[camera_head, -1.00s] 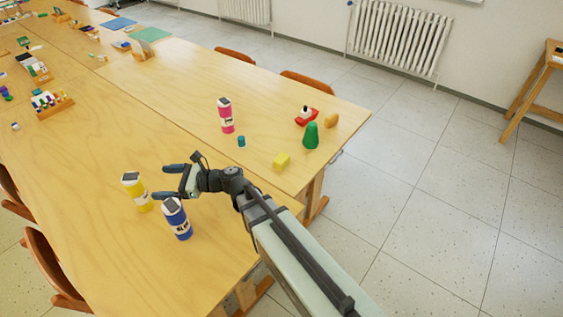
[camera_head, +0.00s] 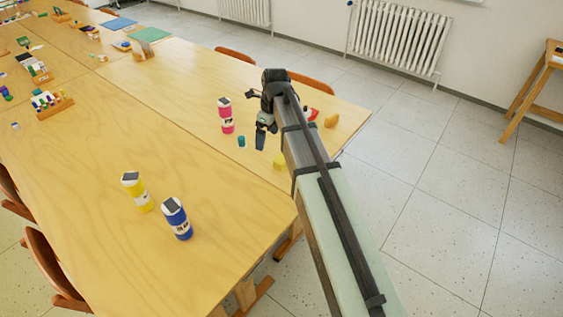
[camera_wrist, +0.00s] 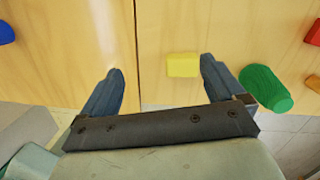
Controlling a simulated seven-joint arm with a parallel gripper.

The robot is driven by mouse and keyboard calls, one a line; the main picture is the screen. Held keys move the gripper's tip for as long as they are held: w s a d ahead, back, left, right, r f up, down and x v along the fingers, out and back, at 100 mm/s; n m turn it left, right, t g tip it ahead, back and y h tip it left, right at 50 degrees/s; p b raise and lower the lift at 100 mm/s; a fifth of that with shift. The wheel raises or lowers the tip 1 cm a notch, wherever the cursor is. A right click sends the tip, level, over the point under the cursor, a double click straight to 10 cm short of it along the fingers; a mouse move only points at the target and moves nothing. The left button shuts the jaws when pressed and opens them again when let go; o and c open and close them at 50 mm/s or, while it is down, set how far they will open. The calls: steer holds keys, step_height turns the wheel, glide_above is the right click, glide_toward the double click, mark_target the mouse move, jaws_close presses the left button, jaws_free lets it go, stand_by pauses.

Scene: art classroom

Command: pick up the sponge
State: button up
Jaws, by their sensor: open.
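The sponge looks to be the small yellow block (camera_head: 279,162), lying near the table's end edge, partly hidden by my arm in the head view. My gripper (camera_head: 257,119) is above the table beside the pink bottle, its jaws apart and empty. In the wrist view the yellow block (camera_wrist: 183,65) shows beyond the opening between the two fingertips (camera_wrist: 161,70), nearer the right finger. It lies on the wood, apart from the fingers.
A green rounded piece (camera_wrist: 265,88) is right of the right finger in the wrist view. A pink bottle (camera_head: 226,116) and teal cylinder (camera_head: 241,141) stand nearby. Yellow (camera_head: 137,192) and blue (camera_head: 177,218) bottles stand left, with clear wood (camera_head: 215,185) between.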

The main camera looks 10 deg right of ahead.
steer(key=r+m+h, duration=0.1)
steer(key=r+h, duration=0.1)
glide_above(281, 158)
steer(key=w, duration=0.1)
step_height(281, 158, down, 8)
steer(key=shift+f, duration=0.25)
steer(key=shift+s+d+f, duration=0.1)
steer(key=shift+s+f, duration=0.15)
steer(key=shift+f, duration=1.1)
steer(key=shift+s+d+f, duration=0.1)
steer(key=shift+s+f, duration=0.1)
steer(key=shift+f, duration=1.1)
steer(key=shift+a, duration=0.1)
steer(key=c, duration=1)
steer(key=shift+r, duration=0.1)
